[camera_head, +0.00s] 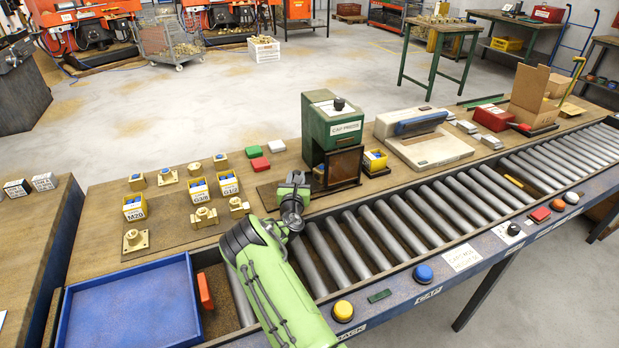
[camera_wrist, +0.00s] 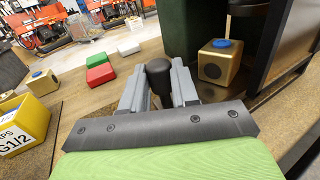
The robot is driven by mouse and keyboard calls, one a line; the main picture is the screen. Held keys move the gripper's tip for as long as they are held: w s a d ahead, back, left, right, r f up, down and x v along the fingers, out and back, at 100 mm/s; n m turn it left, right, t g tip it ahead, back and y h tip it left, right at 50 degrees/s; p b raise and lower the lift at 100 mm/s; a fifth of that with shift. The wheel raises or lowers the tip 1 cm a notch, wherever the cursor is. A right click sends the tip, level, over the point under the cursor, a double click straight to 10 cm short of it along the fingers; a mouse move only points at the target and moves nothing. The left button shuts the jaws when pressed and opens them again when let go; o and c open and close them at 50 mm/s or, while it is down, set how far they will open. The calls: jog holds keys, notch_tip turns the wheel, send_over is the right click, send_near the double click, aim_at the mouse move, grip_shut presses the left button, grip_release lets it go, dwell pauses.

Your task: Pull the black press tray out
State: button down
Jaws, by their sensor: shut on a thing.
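The green cap press (camera_head: 331,125) stands on the workbench, with a dark see-through guard (camera_head: 343,165) at its front. My gripper (camera_head: 297,180) is low at the press's left front corner. In the wrist view my gripper (camera_wrist: 159,88) is shut on an upright black knob (camera_wrist: 159,70), with a grey finger on each side. The knob's base and its join to the black press tray are hidden behind my gripper. A brass block with a blue cap (camera_wrist: 219,62) sits just right of the fingers, beside the press opening. How much of the tray is out, I cannot tell.
Green, white and red blocks (camera_head: 261,164) lie left of the press. Yellow boxes (camera_head: 228,184) and brass fittings (camera_head: 204,217) stand farther left. A yellow bin (camera_head: 375,161) is right of the press. The roller conveyor (camera_head: 400,225) runs along the front, beside a blue tray (camera_head: 135,305).

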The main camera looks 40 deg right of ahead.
jog(key=a, duration=0.2)
jog(key=w+a, duration=0.1)
jog(key=a, duration=0.1)
jog(key=w+a, duration=0.1)
jog(key=a, duration=0.1)
jog(key=shift+a, duration=0.25)
jog(key=c, duration=0.8)
grip_release()
jog(key=shift+c, duration=0.2)
jog(key=v, duration=1.5)
jog(key=shift+s+a+p, duration=0.25)
jog(key=shift+s+p, duration=0.05)
jog(key=shift+p, duration=0.05)
jog(key=shift+c, duration=0.2)
